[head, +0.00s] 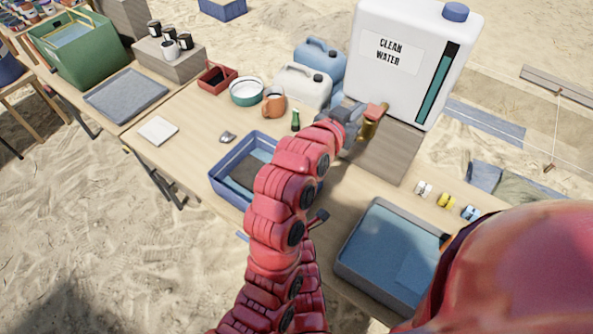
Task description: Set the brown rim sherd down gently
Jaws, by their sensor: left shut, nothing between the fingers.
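I cannot make out a brown rim sherd for certain. A dark grey-brown flat patch (247,174) lies in the blue tray (218,181), partly hidden by my left arm; I cannot tell what it is. My left gripper (366,118) is at the brass tap (368,131) of the white water tank (385,75), beyond the blue tray. It is shut with nothing seen in it, and its fingertips are hard to make out against the tap. My right gripper is out of view; only a large red part of my arm shows at lower right.
A grey tray with a blue inside (352,262) stands at front right. Several small tagged items (445,201) lie beyond it. The table's left part holds a white square (158,130).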

